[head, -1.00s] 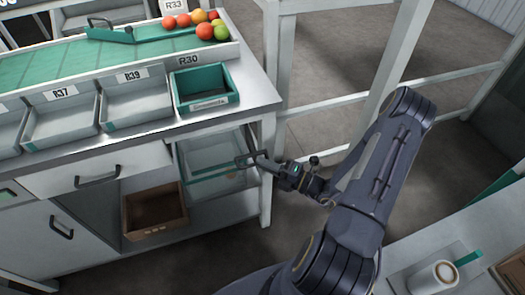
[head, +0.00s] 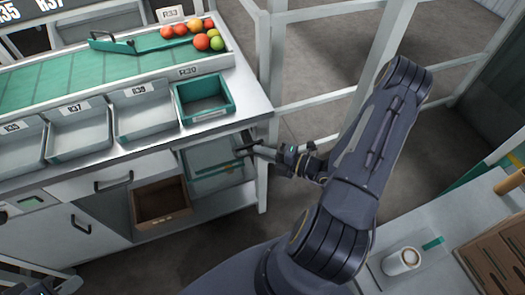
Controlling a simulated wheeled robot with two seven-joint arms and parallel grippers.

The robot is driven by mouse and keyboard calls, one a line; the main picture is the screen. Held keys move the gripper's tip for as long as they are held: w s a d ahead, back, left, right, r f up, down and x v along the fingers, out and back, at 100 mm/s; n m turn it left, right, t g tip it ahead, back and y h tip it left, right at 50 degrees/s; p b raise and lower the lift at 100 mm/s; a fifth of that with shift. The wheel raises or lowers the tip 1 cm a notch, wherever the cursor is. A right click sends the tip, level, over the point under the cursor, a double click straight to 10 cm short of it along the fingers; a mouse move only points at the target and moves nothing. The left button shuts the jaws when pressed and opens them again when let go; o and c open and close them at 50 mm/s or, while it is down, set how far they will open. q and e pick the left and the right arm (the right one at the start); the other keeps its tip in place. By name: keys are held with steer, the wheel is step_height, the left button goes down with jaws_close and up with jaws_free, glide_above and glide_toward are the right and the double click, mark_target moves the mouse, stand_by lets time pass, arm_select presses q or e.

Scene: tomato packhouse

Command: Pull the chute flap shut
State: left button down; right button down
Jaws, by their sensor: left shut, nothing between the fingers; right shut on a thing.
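The chute flap looks like a clear panel (head: 212,163) with a pale frame, in the opening below the counter edge under the R30 bin. How far open it stands is hard to tell. My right gripper (head: 249,150) is at the panel's right side, shut on what looks like its dark handle; the fingers hide part of it. My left gripper (head: 58,284) is partly in view at the bottom left corner, shut and empty, well away from the flap.
A green bin (head: 204,113) and grey bins (head: 143,124) line the counter. A brown crate (head: 160,222) sits on the low shelf. Tomatoes lie on the green belt (head: 60,82). White rails (head: 330,96) stand behind my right arm.

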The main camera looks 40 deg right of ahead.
steer(key=shift+w+r, duration=0.15)
steer(key=shift+r, duration=0.2)
steer(key=c, duration=1.5)
jaws_free()
steer(key=v, duration=0.8)
steer(key=shift+b, duration=0.35)
steer(key=shift+a, duration=0.1)
